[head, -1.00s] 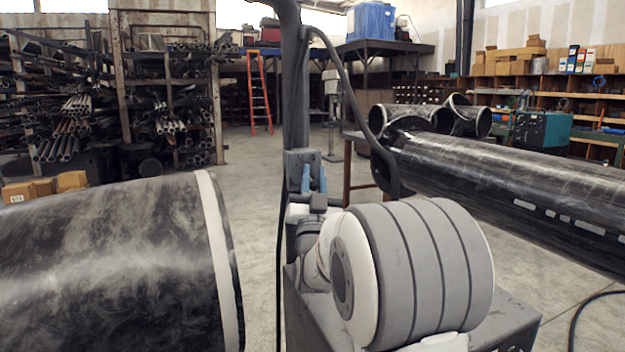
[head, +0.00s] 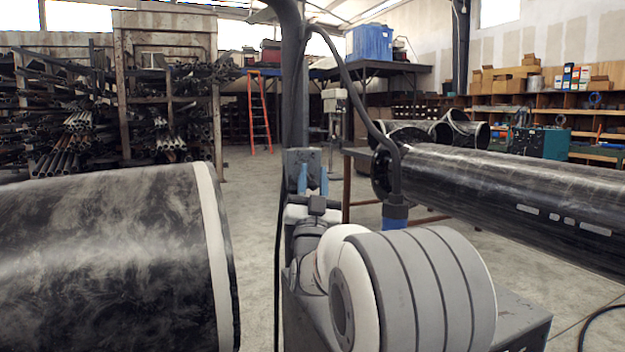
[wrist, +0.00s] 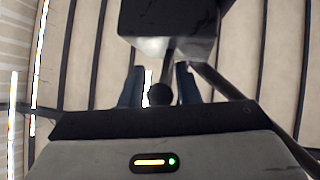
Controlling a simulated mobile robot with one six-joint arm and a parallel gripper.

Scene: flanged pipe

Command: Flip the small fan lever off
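A dark box-shaped housing (wrist: 170,18) fills the top middle of the wrist view, with a pale lit underside. In the head view a grey box (head: 303,160) on the dark upright stands just behind my gripper. A round black knob (wrist: 160,94) shows between my fingers in the wrist view; I cannot tell for sure that it is the lever's end. My gripper (wrist: 158,78) has its two blue fingers apart, on either side of the knob, with no clear contact. It also shows in the head view (head: 313,180), partly hidden by my wrist.
A large black pipe (head: 110,260) with a pale end band lies close on the left. Another black pipe (head: 500,195) runs along the right. A dark hose (head: 355,85) hangs by the upright. Open floor (head: 255,190) lies between the pipes.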

